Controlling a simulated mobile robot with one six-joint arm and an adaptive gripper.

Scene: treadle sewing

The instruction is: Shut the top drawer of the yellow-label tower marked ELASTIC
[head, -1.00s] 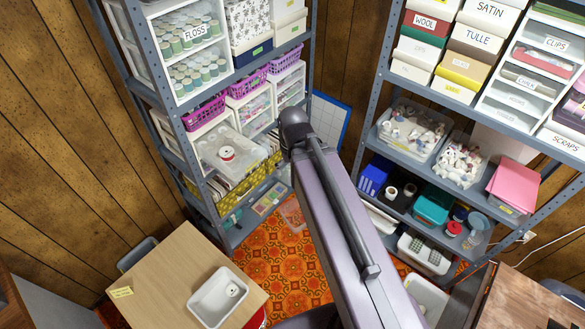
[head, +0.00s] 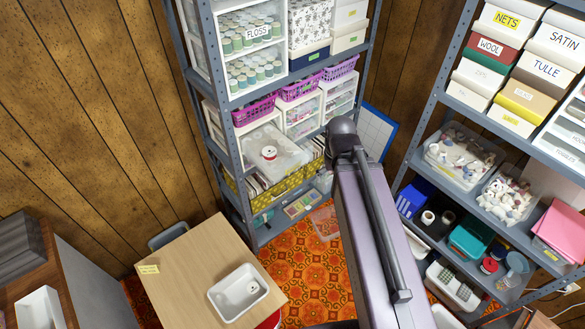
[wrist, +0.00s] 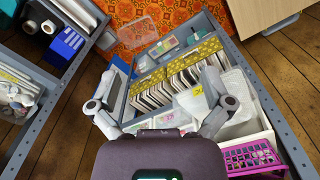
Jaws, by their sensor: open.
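In the head view, a small white drawer tower (head: 236,133) stands at the left of the shelf row under a purple basket. Its translucent upper drawer (head: 288,162) is pulled out, with a red-and-white spool (head: 268,153) showing in it. No ELASTIC lettering is readable. In the wrist view, a small yellow label (wrist: 198,91) shows on a white front near my right finger, and a pale translucent drawer (wrist: 238,88) lies beyond that finger. My gripper (wrist: 160,80) is open and empty, fingers spread above the shelf. In the head view my arm hides it.
Purple baskets (head: 300,88) sit on the neighbouring towers. Yellow patterned folders (wrist: 190,70) fill the level below. Blue-grey shelf posts (head: 215,110) frame the unit. A wooden table (head: 190,265) with a white tray (head: 238,292) stands in front. Orange patterned floor (head: 305,265) is partly free.

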